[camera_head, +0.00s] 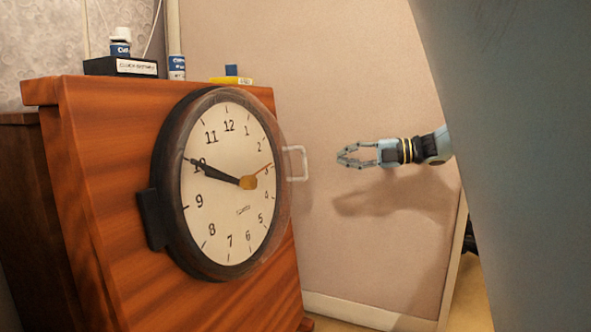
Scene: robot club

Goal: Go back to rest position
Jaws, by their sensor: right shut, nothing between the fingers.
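My right gripper (342,156) reaches in from the right in the head view. Its fingers come together at the tips, shut and empty. It hangs in the air in front of the pale wall, to the right of the clock. A gap separates the fingertips from the clear handle on the clock's right rim. My left gripper is not in view. A large blue-grey surface fills the right side of the view and hides what lies behind it.
A big round clock (231,215) with a dark rim and a clear handle (296,163) is on the front of a reddish wooden cabinet (95,190). Small bottles (177,67) and a black box (121,66) stand on top. The wall (330,60) is bare.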

